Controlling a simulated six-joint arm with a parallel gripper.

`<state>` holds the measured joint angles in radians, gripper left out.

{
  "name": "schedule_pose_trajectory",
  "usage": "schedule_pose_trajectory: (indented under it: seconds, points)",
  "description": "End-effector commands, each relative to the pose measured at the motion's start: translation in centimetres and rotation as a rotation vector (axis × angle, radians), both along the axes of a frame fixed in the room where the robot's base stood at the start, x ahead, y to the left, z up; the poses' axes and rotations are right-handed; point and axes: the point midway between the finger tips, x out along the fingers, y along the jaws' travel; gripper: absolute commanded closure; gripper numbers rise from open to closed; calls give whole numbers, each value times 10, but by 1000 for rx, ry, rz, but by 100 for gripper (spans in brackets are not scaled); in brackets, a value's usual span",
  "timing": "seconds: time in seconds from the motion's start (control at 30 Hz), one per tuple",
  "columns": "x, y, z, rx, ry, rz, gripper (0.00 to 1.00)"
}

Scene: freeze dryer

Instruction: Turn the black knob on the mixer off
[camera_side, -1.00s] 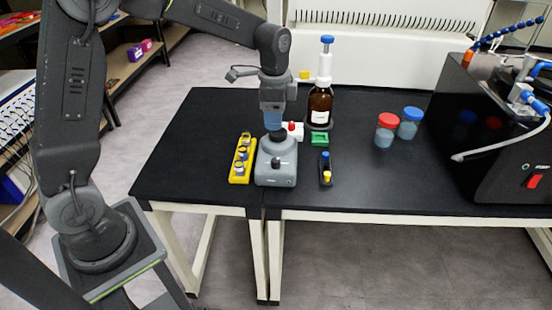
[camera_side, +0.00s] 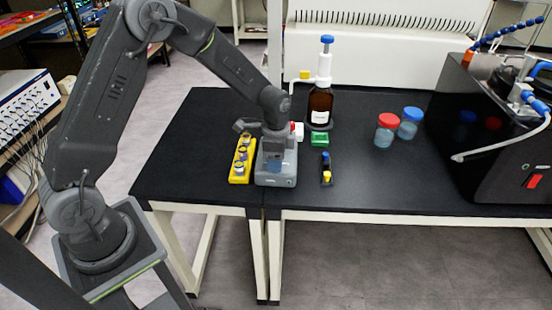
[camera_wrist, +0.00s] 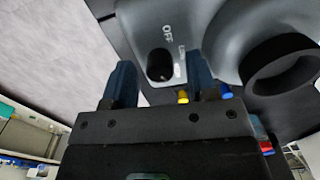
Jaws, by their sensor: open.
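The mixer (camera_side: 288,176) is a grey unit on the black table's front edge, partly hidden by my gripper in the side view. In the wrist view its grey body (camera_wrist: 195,22) fills the top, with a black round cup (camera_wrist: 281,65) at the right. The black knob (camera_wrist: 159,64) sits on its face beside the printed word OFF and more lettering. My gripper (camera_wrist: 160,85) is open, its two blue fingers pointing at the face, with the knob seen between the fingertips. I cannot tell whether they touch it. In the side view my gripper (camera_side: 273,165) is in front of the mixer.
A yellow rack (camera_side: 241,172) stands left of the mixer. A brown bottle with dispenser (camera_side: 320,104), a green block (camera_side: 319,139), a small black rack (camera_side: 326,168) and two lidded jars (camera_side: 386,132) are to the right. A black machine (camera_side: 490,140) stands far right.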

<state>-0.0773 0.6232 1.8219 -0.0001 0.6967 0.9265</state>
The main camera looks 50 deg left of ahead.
Motion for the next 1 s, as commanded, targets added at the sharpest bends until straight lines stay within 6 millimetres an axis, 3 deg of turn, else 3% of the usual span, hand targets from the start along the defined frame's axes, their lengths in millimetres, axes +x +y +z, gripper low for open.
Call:
schedule_pose_trajectory:
  seconds: [0.3, 0.8, 1.0]
  points:
    - [0, 0, -3, 0, 0, 0, 47]
    - [0, 0, -3, 0, 0, 0, 94]
    - [0, 0, -3, 0, 0, 8, 97]
